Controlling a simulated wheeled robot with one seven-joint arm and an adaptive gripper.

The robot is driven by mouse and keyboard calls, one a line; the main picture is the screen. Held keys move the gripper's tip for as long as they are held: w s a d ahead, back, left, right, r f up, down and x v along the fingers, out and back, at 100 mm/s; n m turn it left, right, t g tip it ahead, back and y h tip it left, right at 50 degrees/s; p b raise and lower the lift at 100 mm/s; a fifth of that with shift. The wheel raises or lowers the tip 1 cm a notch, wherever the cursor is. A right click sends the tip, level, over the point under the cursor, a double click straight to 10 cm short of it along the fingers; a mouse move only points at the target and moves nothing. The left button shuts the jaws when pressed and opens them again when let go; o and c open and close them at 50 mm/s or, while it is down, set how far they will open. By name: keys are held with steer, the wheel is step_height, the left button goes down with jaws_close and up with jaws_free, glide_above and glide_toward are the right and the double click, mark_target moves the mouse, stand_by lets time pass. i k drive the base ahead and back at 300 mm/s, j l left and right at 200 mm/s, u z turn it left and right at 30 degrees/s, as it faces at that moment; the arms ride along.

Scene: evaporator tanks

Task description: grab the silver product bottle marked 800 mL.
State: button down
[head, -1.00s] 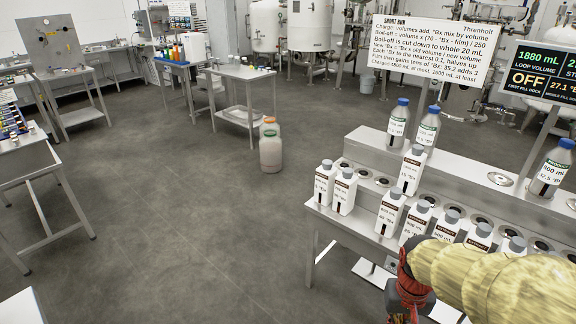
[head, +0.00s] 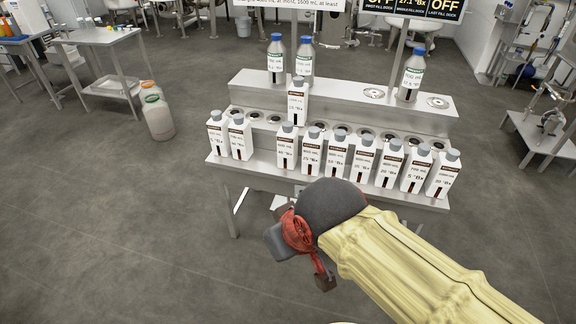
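The third silver bottle (head: 410,76) stands alone at the right, between round docks. Their volume markings are too small to read surely, so I cannot tell which is marked 800 mL. My gripper (head: 303,262), red and dark grey, is in front of and below the rack, apart from all bottles. Its finger opening is not clear from this angle.
White grey-capped bottles (head: 336,158) line the rack's front ledge; one white bottle (head: 297,103) stands higher, before the silver pair. The steel rack (head: 245,95) has empty round docks (head: 373,93). A white jug (head: 156,115) stands on the floor at left. Floor before the rack is clear.

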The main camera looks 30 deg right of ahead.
mark_target(414, 68)
steer(key=z, duration=1.8)
